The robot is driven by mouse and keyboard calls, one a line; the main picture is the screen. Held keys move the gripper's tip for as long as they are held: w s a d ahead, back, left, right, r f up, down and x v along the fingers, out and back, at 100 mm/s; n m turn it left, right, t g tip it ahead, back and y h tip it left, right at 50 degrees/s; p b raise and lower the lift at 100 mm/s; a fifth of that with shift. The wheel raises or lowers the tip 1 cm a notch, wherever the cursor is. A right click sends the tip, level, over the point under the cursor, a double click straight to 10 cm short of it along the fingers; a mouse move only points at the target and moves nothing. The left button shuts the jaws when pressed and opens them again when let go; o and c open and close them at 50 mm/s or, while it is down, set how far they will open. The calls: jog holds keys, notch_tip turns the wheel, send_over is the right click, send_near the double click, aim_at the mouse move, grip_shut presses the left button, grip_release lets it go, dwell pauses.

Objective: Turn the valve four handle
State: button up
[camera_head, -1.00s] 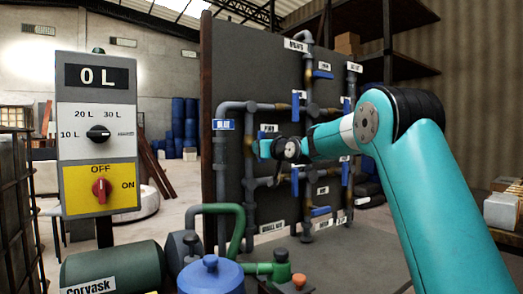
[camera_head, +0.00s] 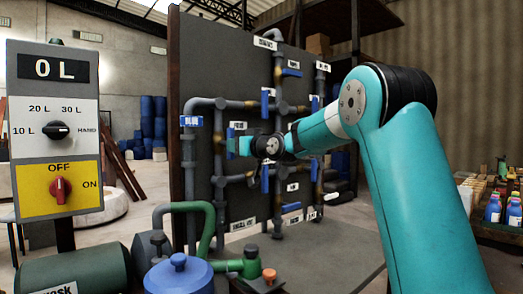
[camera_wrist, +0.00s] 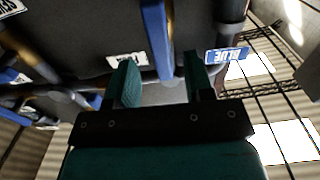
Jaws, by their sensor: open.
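A dark upright panel (camera_head: 215,60) carries grey pipes and several valves with blue handles. Upright blue handles show above my gripper (camera_head: 265,105) and below it (camera_head: 265,178). A low blue handle (camera_head: 291,208) lies nearly level. The small labels are too blurred to tell which valve is four. My gripper (camera_head: 238,147) is open at the panel's left part, in front of the pipes. In the wrist view, a long blue handle (camera_wrist: 156,38) reaches down between the open fingers of my gripper (camera_wrist: 160,78), apparently apart from both.
A control box (camera_head: 55,130) reading 0 L stands at left. A blue lidded vessel (camera_head: 180,275) and green pipe (camera_head: 205,215) stand low in front. A blue label (camera_head: 191,121) marks the left pipe. Bottles (camera_head: 492,208) stand at far right.

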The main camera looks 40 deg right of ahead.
jog(key=s+b, duration=0.1)
jog(key=s, duration=1.1)
jog(key=shift+s+d, duration=0.2)
jog(key=s+a+f+n+g+y, duration=0.1)
jog(key=s+a+f+g+y, duration=0.15)
jog(key=a+f, duration=0.4)
jog(key=s+a+f+n+g+y, duration=0.1)
jog(key=s+a+f+g, duration=0.3)
jog(key=a, duration=0.5)
jog(key=s+a+f+n+g+y, duration=0.25)
jog(key=a+f, duration=0.25)
jog(key=a, duration=0.3)
jog(key=s+a+f+n+g+h, duration=0.1)
jog(key=s+a+f+g, duration=0.15)
jog(key=s, duration=0.45)
jog(key=s+a+f+g, duration=0.2)
jog(key=s+f+g, duration=0.1)
jog(key=s, duration=0.3)
jog(key=s+a+f+n+g+h, duration=0.1)
jog(key=s+a+f+g, duration=0.15)
jog(key=s, duration=0.45)
notch_tip(320, 180, up, 21)
jog(key=g+p, duration=0.1)
jog(key=p, duration=2.1)
jog(key=shift+d+r, duration=0.2)
jog(key=shift+d, duration=0.05)
